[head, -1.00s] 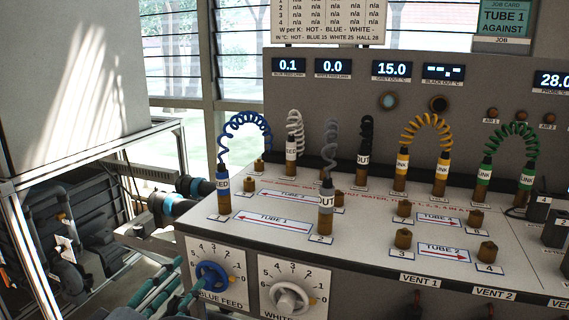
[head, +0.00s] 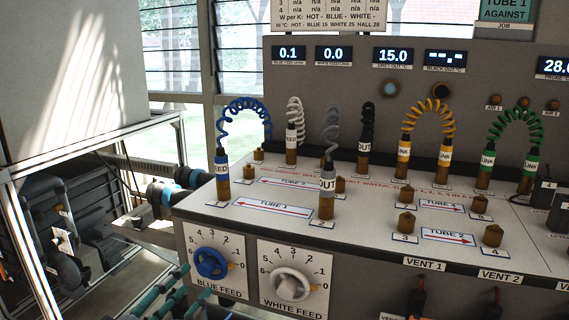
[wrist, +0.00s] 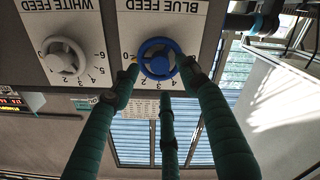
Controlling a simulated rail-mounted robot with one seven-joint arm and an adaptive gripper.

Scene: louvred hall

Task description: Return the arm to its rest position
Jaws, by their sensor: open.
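My gripper (head: 176,296) shows at the lower edge of the head view, just below and left of the blue feed knob (head: 210,263). Its teal fingers are spread and hold nothing. In the wrist view, which is upside down, my gripper (wrist: 160,72) points at the blue feed knob (wrist: 157,58). The fingertips overlap the knob's edges in that picture, but in the head view they stand apart from it. The rest of my arm is out of sight.
The white feed knob (head: 290,285) is right of the blue one. The bench top (head: 375,215) above carries upright hose plugs and brass ports. A metal frame (head: 90,165) with pipework stands at left. Vent valves (head: 416,300) hang at the front right.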

